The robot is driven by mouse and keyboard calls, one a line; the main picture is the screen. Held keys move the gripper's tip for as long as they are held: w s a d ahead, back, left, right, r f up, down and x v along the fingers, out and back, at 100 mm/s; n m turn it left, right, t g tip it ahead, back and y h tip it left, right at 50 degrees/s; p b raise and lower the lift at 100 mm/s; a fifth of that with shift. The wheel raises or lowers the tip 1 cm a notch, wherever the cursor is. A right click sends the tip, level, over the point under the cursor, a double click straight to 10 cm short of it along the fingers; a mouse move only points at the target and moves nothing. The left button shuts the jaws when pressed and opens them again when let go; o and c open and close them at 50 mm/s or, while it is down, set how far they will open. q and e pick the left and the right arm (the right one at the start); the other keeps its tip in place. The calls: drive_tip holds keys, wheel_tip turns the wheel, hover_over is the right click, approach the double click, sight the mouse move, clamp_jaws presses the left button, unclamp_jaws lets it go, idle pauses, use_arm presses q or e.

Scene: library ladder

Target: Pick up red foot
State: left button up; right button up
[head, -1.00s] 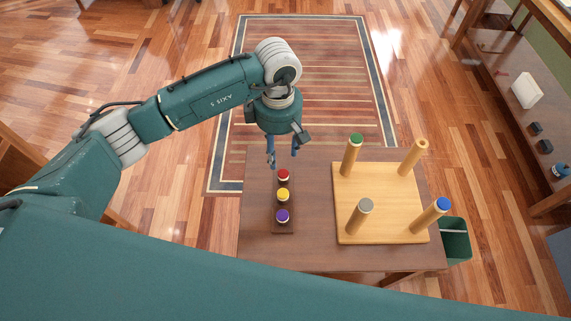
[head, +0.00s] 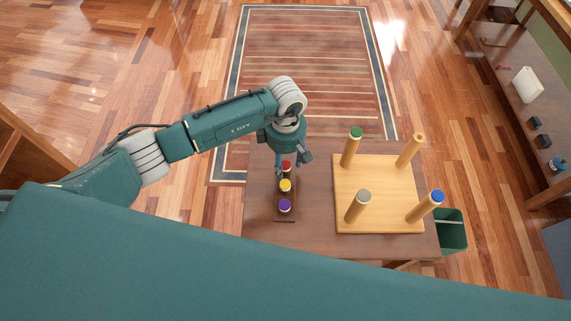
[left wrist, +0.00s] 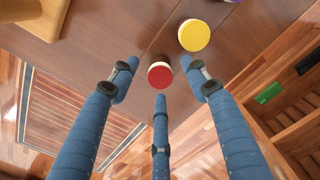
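The red foot (head: 286,166) is at the far end of a dark wooden holder (head: 286,218), behind the yellow foot (head: 285,186) and the purple foot (head: 285,206). My left gripper (head: 281,165) is over the far end of this row, pointing down. In the left wrist view the red foot (left wrist: 160,75) lies between the tips of its three spread blue fingers (left wrist: 160,80). The fingers are open and I see no clear contact. The yellow foot (left wrist: 194,35) is just beside them. My right gripper is not in view.
An upturned wooden stool (head: 375,190) lies right of the holder. Three legs have green, grey and blue ends; the back right leg (head: 415,138) is bare wood. A green bin (head: 452,232) stands beyond the table's right edge. Table between holder and stool is clear.

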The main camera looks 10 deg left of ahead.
sight(286, 164)
use_arm(q)
drive_tip(key=c, duration=0.6)
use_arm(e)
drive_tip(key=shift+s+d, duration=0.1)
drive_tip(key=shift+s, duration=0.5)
use_arm(q)
drive_tip(key=shift+r, duration=0.15)
drive_tip(key=shift+c, duration=0.2)
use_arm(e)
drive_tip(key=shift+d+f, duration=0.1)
use_arm(q)
drive_tip(key=shift+r, duration=0.25)
wheel_tip(286, 164, up, 19)
drive_tip(key=b, duration=0.4)
drive_tip(key=shift+r+b, duration=0.15)
drive_tip(key=shift+b, duration=0.25)
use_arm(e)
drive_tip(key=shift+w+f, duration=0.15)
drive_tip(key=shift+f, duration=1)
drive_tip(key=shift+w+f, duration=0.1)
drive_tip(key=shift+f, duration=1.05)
